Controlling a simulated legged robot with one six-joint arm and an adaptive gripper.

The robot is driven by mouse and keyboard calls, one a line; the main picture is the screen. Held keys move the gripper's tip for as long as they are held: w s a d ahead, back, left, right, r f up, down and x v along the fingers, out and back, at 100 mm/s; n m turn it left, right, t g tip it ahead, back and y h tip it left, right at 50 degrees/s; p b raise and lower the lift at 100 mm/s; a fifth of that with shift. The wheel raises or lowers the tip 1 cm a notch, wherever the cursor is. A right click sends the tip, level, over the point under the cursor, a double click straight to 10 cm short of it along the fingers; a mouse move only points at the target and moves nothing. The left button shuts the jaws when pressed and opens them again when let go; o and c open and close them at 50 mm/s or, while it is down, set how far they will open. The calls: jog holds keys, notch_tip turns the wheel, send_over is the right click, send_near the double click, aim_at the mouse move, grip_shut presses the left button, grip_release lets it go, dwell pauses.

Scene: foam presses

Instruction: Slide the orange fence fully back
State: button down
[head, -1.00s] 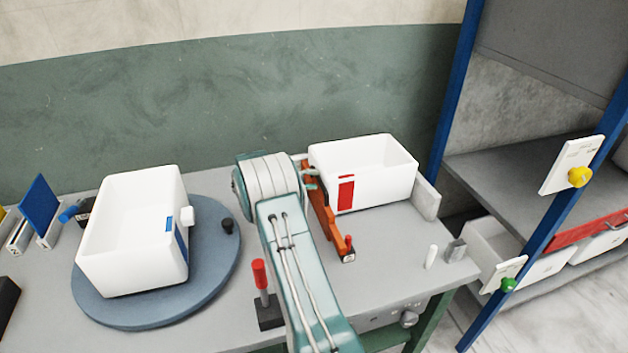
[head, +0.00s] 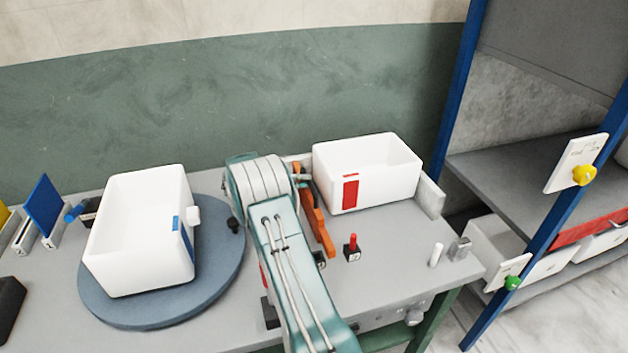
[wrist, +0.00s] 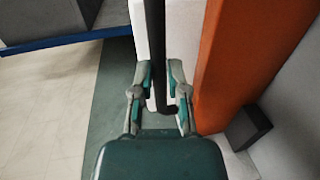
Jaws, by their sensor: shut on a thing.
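The orange fence (head: 317,222) stands on the grey bench, left of the white bin with a red label (head: 350,190), with a gap between them. Part of the fence is hidden behind my arm in the head view. In the wrist view the fence (wrist: 245,60) is a broad orange slab just right of my gripper. My gripper (wrist: 160,72) is shut on a dark upright bar (wrist: 155,45), which seems to be the fence's handle. How the bar joins the fence is hidden.
A short red-topped post (head: 352,245) stands right of the fence. A blue-posted shelf (head: 545,240) stands at right.

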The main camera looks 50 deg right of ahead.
jog(key=f+v, duration=0.1)
jog(key=v, duration=0.5)
jog(key=shift+w+a+f, duration=0.2)
jog(key=shift+a+f, duration=0.15)
jog(key=shift+a, duration=0.05)
jog(key=c, duration=0.6)
grip_release()
jog(key=shift+w+a, duration=0.1)
jog(key=shift+a, duration=0.25)
jog(key=shift+c, duration=0.2)
jog(key=shift+r, duration=0.1)
jog(key=shift+d, duration=0.2)
